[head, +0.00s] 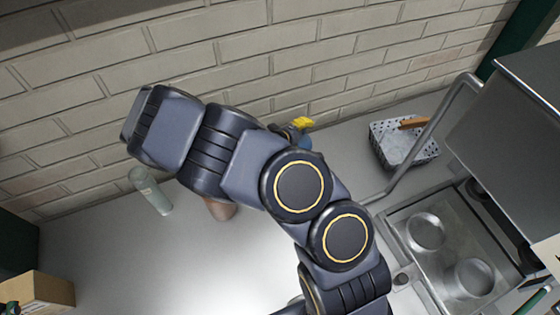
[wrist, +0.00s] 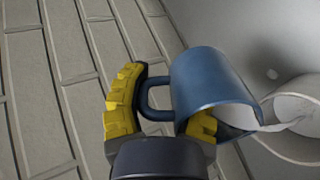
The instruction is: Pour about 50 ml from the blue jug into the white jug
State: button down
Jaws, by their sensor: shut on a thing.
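The blue jug (wrist: 212,80) is tilted in the wrist view, with its mouth toward the lower right. My gripper (wrist: 162,114) is shut on the blue jug at its handle side, with yellow finger pads on either side of the handle. The white jug (wrist: 290,140) is at the right edge, partly cut off, its mouth close to the blue jug's rim. A pale streak runs from the blue rim toward the white jug. In the head view my arm hides most of this; only a yellow finger (head: 303,123) and a bit of blue show.
A pale green bottle (head: 150,190) and a brown vessel (head: 220,209), partly hidden, stand on the counter. A spotted basket (head: 404,148) is at the back right, near a metal unit with round wells (head: 425,232). A brick wall runs behind. A cardboard box (head: 45,290) is front left.

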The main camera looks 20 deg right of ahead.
aim_at(305, 134)
jog(key=f+y, duration=0.1)
jog(key=w+d+f+g+y, duration=0.1)
jog(key=y, duration=0.1)
jog(key=shift+d+f+g+y, duration=0.1)
jog(key=shift+f+g+y, duration=0.25)
jog(key=shift+y, duration=0.15)
jog(key=shift+w+f, duration=0.1)
jog(key=shift+w+d+f+y, duration=0.15)
jog(key=shift+d+f+y, duration=0.15)
jog(key=shift+y, duration=0.1)
jog(key=shift+w+d+f+g+y+p, duration=0.15)
jog(key=shift+d+f+g+y+p, duration=0.2)
jog(key=shift+f+y+p, duration=0.1)
jog(key=shift+d, duration=0.1)
